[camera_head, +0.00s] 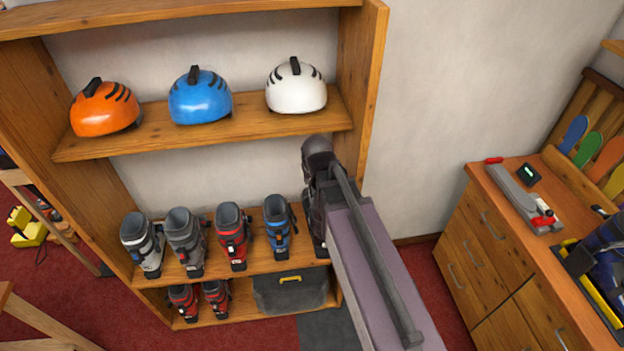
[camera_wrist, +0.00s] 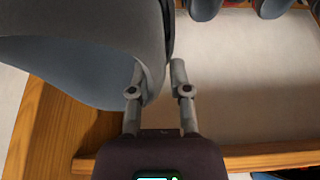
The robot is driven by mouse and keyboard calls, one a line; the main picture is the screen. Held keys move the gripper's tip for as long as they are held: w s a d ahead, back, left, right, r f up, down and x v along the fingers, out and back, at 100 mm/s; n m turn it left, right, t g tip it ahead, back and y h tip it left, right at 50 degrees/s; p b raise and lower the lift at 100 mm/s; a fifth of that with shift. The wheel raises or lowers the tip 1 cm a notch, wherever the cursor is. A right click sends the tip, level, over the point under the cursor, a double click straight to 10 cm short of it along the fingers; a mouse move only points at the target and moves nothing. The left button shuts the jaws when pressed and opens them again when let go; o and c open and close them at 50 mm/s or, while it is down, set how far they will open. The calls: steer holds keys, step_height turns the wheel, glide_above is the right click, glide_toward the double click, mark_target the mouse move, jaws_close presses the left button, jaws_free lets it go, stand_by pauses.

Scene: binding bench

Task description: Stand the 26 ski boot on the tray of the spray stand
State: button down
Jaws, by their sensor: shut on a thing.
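In the wrist view a large grey boot (camera_wrist: 75,45) with a blue-grey inside fills the upper left. My gripper (camera_wrist: 163,75) is shut on the wall of its cuff; the left finger is partly covered by the boot. In the head view my gripper is hidden by my arm at the right end of the boot shelf. A dark sliver of a boot (camera_head: 319,243) shows there beside the blue boot. I cannot tell whether it is lifted. No size number is readable, and no spray stand or tray can be made out.
The wooden shelf (camera_head: 350,80) has an upright close to my arm. White (camera_head: 141,244), grey (camera_head: 186,240), red (camera_head: 232,236) and blue (camera_head: 279,228) boots line it. Helmets stand above; red boots and a dark bin (camera_head: 290,291) are below. A drawer bench (camera_head: 490,260) stands right.

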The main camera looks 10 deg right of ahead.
steer(key=shift+r+p, duration=4.35)
steer(key=shift+r, duration=0.3)
steer(key=shift+f, duration=0.1)
step_height(320, 180, down, 20)
steer(key=b, duration=2)
steer(key=shift+f, duration=0.1)
steer(key=shift+s, duration=0.1)
